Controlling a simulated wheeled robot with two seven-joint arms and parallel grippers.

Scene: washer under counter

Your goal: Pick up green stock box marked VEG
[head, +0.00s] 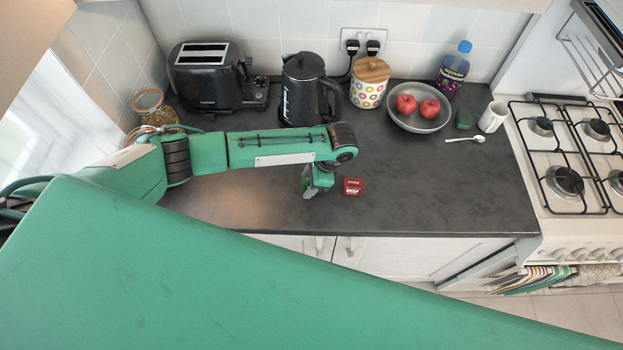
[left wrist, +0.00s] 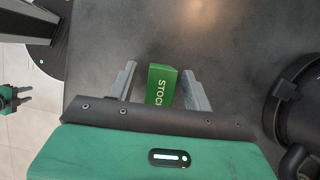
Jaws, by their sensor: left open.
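The green stock box (left wrist: 158,88) stands on the dark counter in the left wrist view, with "STOCK" lettering showing; a VEG mark is not readable. My left gripper (left wrist: 161,82) is open, with one finger on each side of the box and small gaps visible. In the head view my left gripper (head: 312,189) is low over the counter's front part and hides most of the box. A small green piece with dark fingers, apparently my right gripper (left wrist: 22,97), shows at the left wrist view's left edge, too small to judge.
A red box marked BEEF (head: 353,187) stands close to the right of my left gripper. The kettle (head: 305,90), toaster (head: 207,78), patterned canister (head: 369,84) and fruit bowl (head: 420,121) stand behind. The front right counter (head: 440,200) is clear up to the hob.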

